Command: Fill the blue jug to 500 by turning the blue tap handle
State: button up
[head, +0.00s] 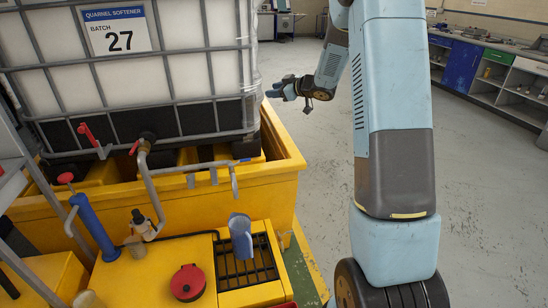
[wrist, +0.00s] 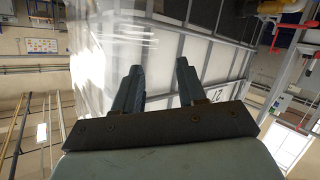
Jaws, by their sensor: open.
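The blue jug (head: 241,235) stands upright on a black grate (head: 262,262) in the yellow platform, below the end of a grey pipe (head: 205,165). Its scale and water level are too small to read. I cannot make out a clearly blue tap handle; small grey fittings hang from the pipe, and a red lever (head: 88,134) shows on the tank front. My gripper (head: 276,91) is to the right of the tank, above and apart from the jug and pipe. In the wrist view my gripper (wrist: 158,72) is open, with nothing between its fingers.
A caged white tank (head: 120,80) stands in a yellow bund (head: 278,170). A blue post (head: 95,226), a brass-coloured fitting (head: 140,225) and a red round lid (head: 187,282) crowd the platform left of the jug. Grey floor (head: 310,130) is clear between bund and my arm.

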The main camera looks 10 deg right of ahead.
notch_tip(320, 180, down, 12)
jog(key=s+a+n+g+y, duration=0.1)
jog(key=a+n+g+y, duration=0.15)
jog(key=g+y, duration=0.2)
jog(key=n+g+y, duration=0.2)
jog(key=g+y, duration=0.3)
jog(key=g, duration=0.2)
send_near(241, 161)
jog(key=d, duration=0.4)
jog(key=shift+w+d+f, duration=0.2)
jog(key=shift+w+f, duration=0.1)
jog(key=shift+w, duration=0.1)
jog(key=shift+r, duration=0.1)
jog(key=shift+a, duration=0.1)
jog(key=shift+a, duration=6.85)
grip_shut()
